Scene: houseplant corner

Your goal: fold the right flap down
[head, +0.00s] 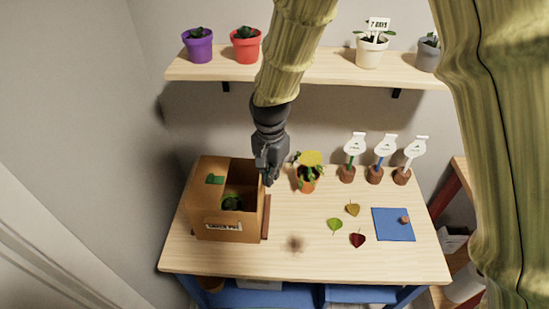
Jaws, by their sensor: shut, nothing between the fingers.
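A brown cardboard box (195,215) stands on the left of the table, with a white label (223,225) on its front. The left part of its top is covered by a panel with a green mark (215,179). The right part is open, and a green plant (232,203) shows inside. A narrow reddish-brown strip (267,217) shows along the box's right side; I cannot tell whether it is the right flap. My gripper (268,181) is shut and empty, pointing down by the box's back right corner. I cannot tell whether it touches the box.
A yellow-topped potted plant (308,178) stands just right of my gripper. Several loose leaves (335,226) and a blue mat (393,225) lie to the right. Pots with white tags (375,174) line the back. A shelf (330,68) with potted plants hangs above. The table's front middle is mostly clear.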

